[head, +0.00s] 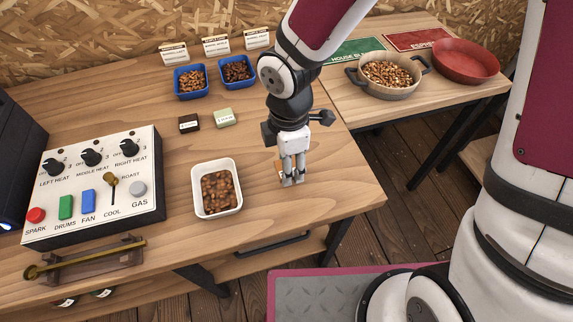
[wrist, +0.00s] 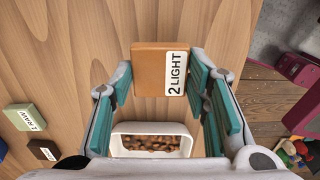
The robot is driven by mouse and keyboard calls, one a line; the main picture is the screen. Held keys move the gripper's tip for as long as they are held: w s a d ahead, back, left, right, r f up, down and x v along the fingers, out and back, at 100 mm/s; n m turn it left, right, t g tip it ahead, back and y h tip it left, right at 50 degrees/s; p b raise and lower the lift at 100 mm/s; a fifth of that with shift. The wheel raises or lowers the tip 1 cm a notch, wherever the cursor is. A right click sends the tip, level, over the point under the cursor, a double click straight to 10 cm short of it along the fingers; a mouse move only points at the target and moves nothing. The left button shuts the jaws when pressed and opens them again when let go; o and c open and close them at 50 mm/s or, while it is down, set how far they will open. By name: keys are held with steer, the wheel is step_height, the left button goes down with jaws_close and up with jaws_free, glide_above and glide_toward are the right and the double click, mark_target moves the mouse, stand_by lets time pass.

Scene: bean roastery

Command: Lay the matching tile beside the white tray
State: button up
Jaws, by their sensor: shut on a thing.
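The white tray (head: 217,211) holds brown beans and stands on the wooden table; it also shows in the wrist view (wrist: 151,128). My gripper (head: 291,181) is low over the table to the right of the tray. Its teal-padded fingers (wrist: 160,73) are closed on an orange-brown tile (wrist: 149,71) labelled "2 LIGHT". Most of this tile is hidden behind the fingers in the head view. A dark brown tile (head: 189,124) and a pale green tile (head: 224,118) labelled "1 RAW" (wrist: 24,117) lie farther back.
Two blue trays of beans (head: 190,81) (head: 237,71) stand at the back below small cards. A control panel (head: 95,190) is at the left. A pan of beans (head: 388,77) and a red bowl (head: 466,61) stand at the right. The table's front edge is close to my gripper.

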steer(key=shift+w+a, duration=0.1)
steer(key=shift+w, duration=0.4)
steer(key=shift+w+a+f, duration=0.1)
steer(key=shift+w+f, duration=0.15)
steer(key=shift+w, duration=0.05)
steer(key=shift+f+b, duration=0.5)
steer(key=shift+f, duration=1.1)
steer(key=shift+f, duration=0.15)
steer(key=o, duration=1.2)
